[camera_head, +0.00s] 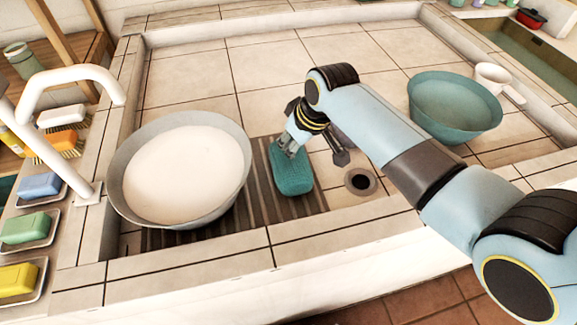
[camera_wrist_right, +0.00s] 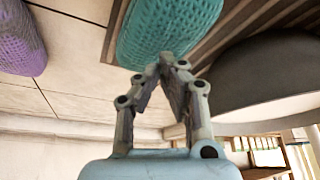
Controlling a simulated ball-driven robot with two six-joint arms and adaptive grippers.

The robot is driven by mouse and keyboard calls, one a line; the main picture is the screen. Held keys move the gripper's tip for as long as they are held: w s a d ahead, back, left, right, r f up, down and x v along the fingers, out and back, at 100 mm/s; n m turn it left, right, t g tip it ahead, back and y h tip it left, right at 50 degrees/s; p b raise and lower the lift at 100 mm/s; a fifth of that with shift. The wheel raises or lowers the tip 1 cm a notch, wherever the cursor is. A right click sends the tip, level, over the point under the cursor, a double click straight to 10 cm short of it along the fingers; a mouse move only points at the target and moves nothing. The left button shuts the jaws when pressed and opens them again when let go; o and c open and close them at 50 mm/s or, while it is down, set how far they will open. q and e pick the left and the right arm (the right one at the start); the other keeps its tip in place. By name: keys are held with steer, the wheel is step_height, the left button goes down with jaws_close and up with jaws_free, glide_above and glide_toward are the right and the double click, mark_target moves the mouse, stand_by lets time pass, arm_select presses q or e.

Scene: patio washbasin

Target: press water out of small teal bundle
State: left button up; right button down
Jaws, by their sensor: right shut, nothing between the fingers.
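The small teal bundle (camera_head: 292,177) lies on the dark ribbed mat (camera_head: 315,203), right of the large white-filled basin. Its surface looks knitted. It also shows at the top of the right wrist view (camera_wrist_right: 168,28). My right gripper (camera_head: 287,150) is over the far end of the bundle, pointing down. In the wrist view its fingertips (camera_wrist_right: 168,62) meet at the bundle's edge, with nothing between them. I cannot tell whether they touch the bundle. My left gripper is not in view.
The pale basin (camera_head: 237,125) stands left of the bundle. A teal bowl (camera_head: 455,125) stands on the right. A drain hole (camera_head: 360,181) is beside the mat. A purple bundle (camera_wrist_right: 22,42) shows in the wrist view. A white tap (camera_head: 65,75) and several soaps line the left.

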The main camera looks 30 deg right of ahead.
steer(key=shift+s+f+b, duration=0.1)
steer(key=shift+f+b, duration=0.45)
steer(key=shift+f, duration=0.5)
stand_by(0.4)
steer(key=shift+f+p, duration=0.15)
steer(key=shift+p, duration=0.15)
stand_by(0.6)
steer(key=shift+s+f, duration=0.15)
steer(key=shift+s, duration=0.05)
stand_by(1.0)
step_height(320, 180, up, 8)
steer(key=p, duration=0.8)
steer(key=shift+w+r+p, duration=0.25)
steer(key=shift+p, duration=0.1)
